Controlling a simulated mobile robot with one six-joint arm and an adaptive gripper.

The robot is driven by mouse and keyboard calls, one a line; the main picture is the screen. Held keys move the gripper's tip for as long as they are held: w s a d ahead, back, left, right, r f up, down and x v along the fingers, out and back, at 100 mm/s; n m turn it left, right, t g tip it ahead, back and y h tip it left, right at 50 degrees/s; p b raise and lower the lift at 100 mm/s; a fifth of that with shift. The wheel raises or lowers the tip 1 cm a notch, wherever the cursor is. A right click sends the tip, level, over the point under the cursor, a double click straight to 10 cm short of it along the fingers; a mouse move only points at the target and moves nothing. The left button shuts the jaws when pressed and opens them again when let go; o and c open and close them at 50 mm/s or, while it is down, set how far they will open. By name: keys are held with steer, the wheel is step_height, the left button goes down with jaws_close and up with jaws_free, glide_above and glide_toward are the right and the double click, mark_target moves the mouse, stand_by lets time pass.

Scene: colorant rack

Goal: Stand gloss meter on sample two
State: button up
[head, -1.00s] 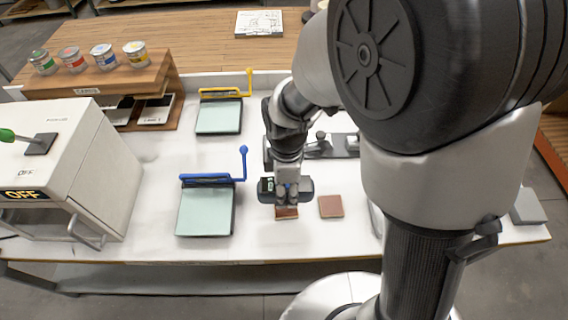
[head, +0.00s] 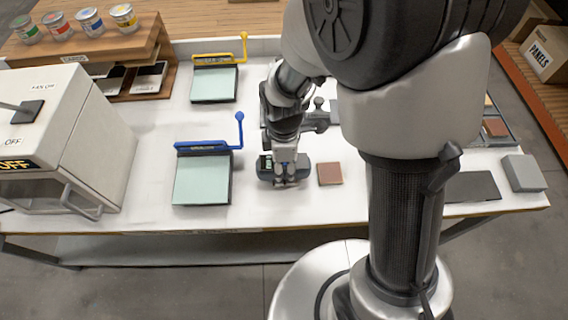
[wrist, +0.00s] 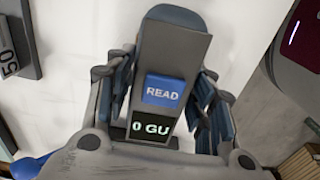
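The gloss meter (head: 299,174) is a dark, wide instrument near the front of the white bench. In the wrist view the meter (wrist: 172,55) shows a blue READ button and a display reading 0 GU. My gripper (head: 285,177) is shut on its raised middle, with fingers on both sides in the wrist view (wrist: 163,100). A reddish-brown sample panel (head: 330,174) lies just right of the meter. The other brown panel is hidden beneath or behind the meter. I cannot tell whether the meter touches it, and no sample numbers are readable.
A blue-handled plate (head: 202,180) lies to the left, with a yellow-handled one (head: 214,85) behind. A white box marked OFF (head: 70,130) stands at far left. A wooden rack (head: 95,50) holds paint cans. A grey block (head: 523,173) sits at far right.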

steer(key=shift+o, duration=1.4)
steer(key=shift+r, duration=0.1)
step_height(320, 180, up, 12)
steer(key=p, duration=0.4)
steer(key=shift+r, duration=0.2)
steer(key=s+d+r+m+t, duration=0.4)
steer(key=s+d+r+m, duration=0.6)
steer(key=m, duration=0.7)
steer(key=s+r, duration=0.3)
steer(key=r, duration=0.1)
steer(key=shift+s+d+r+m+t, duration=0.2)
steer(key=shift+s+d+m+t, duration=0.1)
steer(key=shift+d, duration=0.1)
steer(key=shift+f+b, duration=0.35)
